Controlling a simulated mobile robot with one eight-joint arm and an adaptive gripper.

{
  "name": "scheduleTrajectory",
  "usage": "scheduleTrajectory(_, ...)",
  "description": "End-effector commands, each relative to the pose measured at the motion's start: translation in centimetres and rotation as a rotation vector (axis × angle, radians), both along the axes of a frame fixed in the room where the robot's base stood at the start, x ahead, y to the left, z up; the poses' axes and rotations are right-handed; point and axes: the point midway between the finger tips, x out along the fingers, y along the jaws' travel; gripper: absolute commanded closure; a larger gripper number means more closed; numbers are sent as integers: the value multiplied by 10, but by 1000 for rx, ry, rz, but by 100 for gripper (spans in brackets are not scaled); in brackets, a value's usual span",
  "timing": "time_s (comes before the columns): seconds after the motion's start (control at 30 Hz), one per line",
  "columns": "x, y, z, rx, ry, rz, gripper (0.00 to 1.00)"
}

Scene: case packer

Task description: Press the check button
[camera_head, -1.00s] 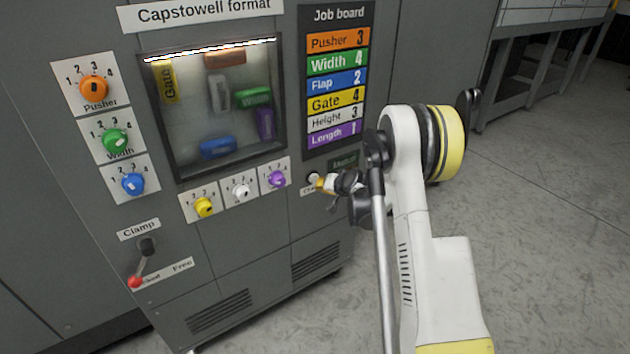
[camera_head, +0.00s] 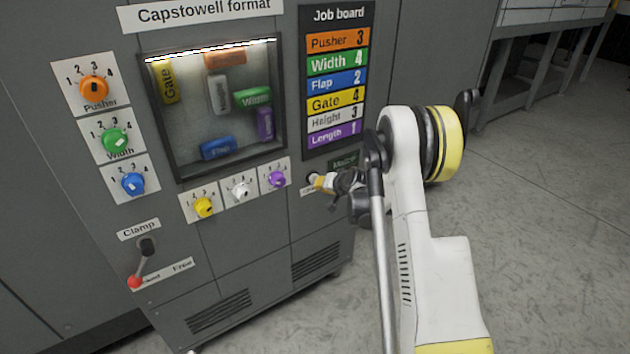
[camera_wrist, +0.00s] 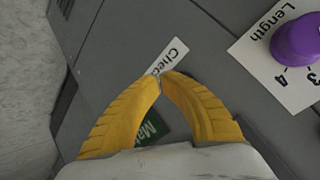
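The Check label (camera_wrist: 168,57) lies just past my fingertips in the wrist view, partly covered by them. In the head view the Check label (camera_head: 309,191) is small, below a dark round spot (camera_head: 311,178) where the check button appears to be. My gripper (camera_head: 317,182) has its yellow fingertips right at that spot. In the wrist view my gripper (camera_wrist: 162,76) has its two yellow fingers meeting at the tips, with nothing between them. The fingers hide the button there, so contact cannot be told for sure.
The purple Length knob (camera_head: 277,179) is left of the button. The job board (camera_head: 337,75) hangs above. Open floor lies to the right of the cabinet.

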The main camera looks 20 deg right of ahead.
Motion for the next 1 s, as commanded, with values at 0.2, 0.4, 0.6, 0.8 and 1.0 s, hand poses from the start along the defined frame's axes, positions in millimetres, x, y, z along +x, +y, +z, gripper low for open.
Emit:
scheduleTrajectory(0.2,0,0,0,0,0,0,100)
scheduleTrajectory(0.4,0,0,0,0,0,0,100)
scheduleTrajectory(0.6,3,1,0,0,0,0,100)
scheduleTrajectory(0.8,9,1,0,0,0,0,100)
scheduleTrajectory(1.0,9,1,0,0,0,0,100)
